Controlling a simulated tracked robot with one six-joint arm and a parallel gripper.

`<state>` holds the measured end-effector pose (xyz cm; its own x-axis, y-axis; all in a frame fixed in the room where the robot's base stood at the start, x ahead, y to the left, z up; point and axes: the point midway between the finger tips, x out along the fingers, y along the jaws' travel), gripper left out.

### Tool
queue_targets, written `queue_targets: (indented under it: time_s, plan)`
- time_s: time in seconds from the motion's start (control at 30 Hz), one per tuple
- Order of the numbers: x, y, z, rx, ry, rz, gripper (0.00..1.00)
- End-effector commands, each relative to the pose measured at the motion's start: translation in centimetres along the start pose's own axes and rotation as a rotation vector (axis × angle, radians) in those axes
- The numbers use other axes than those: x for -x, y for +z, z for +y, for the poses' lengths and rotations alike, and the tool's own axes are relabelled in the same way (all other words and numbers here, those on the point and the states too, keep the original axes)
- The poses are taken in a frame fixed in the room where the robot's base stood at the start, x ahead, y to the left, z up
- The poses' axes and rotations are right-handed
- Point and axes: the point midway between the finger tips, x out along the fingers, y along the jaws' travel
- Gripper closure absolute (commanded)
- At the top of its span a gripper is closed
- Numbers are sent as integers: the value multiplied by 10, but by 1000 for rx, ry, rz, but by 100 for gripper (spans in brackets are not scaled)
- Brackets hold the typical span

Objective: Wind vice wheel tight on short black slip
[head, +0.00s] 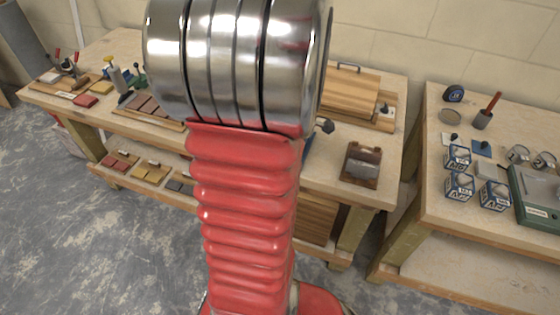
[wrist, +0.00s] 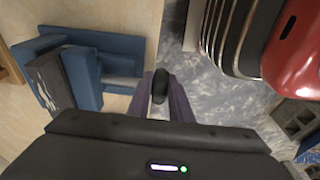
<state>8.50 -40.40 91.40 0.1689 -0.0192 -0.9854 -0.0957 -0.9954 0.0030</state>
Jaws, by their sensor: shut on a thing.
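In the wrist view a blue vice (wrist: 88,75) is fixed at the bench edge. A black block with pale marks (wrist: 48,80), seemingly the short black slip, sits at its jaws; whether it is clamped firmly I cannot tell. A grey screw (wrist: 122,82) runs from the vice towards my gripper. My gripper (wrist: 161,92) has its purple fingers either side of a small black part, seemingly the vice wheel (wrist: 160,84), and is shut on it. In the head view my red and steel arm hides my gripper and most of the vice.
The wooden bench (head: 330,178) carries a wooden box (head: 350,92) and a small brown tray (head: 361,164) on the right, and slips and tools on the left. Grey floor is free in front.

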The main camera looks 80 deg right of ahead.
Motion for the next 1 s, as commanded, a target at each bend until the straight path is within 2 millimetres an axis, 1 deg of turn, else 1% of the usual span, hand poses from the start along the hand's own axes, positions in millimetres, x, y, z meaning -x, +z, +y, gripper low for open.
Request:
queue_targets:
  time_s: [0.03,0.3,0.67,1.0]
  plan:
    - [-1,3,-2,-6,-6,29,100]
    - [-4,7,-3,-7,-9,198,100]
    - [-8,10,-4,-6,-12,433,100]
    - [-13,13,-5,-5,-15,685,100]
